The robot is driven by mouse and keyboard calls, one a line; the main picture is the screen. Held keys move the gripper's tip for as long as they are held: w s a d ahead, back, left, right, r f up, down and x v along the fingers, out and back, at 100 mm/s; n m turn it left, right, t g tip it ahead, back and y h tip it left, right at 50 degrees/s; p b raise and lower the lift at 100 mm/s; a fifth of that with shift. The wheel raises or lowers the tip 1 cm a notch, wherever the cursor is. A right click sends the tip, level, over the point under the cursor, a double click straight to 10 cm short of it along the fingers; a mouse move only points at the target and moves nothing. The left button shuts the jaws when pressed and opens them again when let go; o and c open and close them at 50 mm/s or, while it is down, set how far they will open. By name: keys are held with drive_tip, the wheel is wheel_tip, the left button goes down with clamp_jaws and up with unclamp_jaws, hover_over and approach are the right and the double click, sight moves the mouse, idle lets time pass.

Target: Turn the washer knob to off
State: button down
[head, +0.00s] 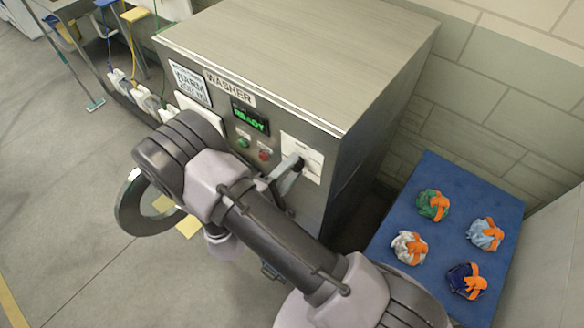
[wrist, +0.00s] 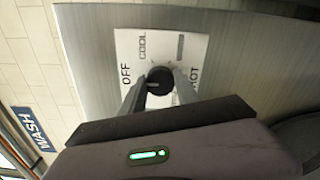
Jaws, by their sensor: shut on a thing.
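The washer (head: 300,60) is a grey metal cabinet with a green READY display (head: 250,117). A white dial plate (head: 313,150) is on its front panel at the right. In the wrist view the plate (wrist: 125,45) reads OFF at left, COOL at upper left and HOT at right; another mark at upper right is unreadable. The round black washer knob (wrist: 160,76) is at the plate's middle. My gripper (wrist: 160,90) is shut on the knob, one finger on each side; it also shows in the head view (head: 293,168). I cannot tell where the knob points.
A green button (head: 243,142) and a red button (head: 265,155) sit left of the dial plate. A blue mat or table (head: 450,182) at the right bears several cloth bundles with orange bands. A brick wall stands behind the washer. Open floor (head: 60,200) lies at the left.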

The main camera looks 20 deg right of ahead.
drive_tip(key=c, duration=0.9)
unclamp_jaws()
drive_tip(key=b+v, duration=0.1)
drive_tip(key=v, duration=1.6)
drive_tip(key=shift+s+a, duration=0.15)
drive_tip(key=shift+a, duration=0.05)
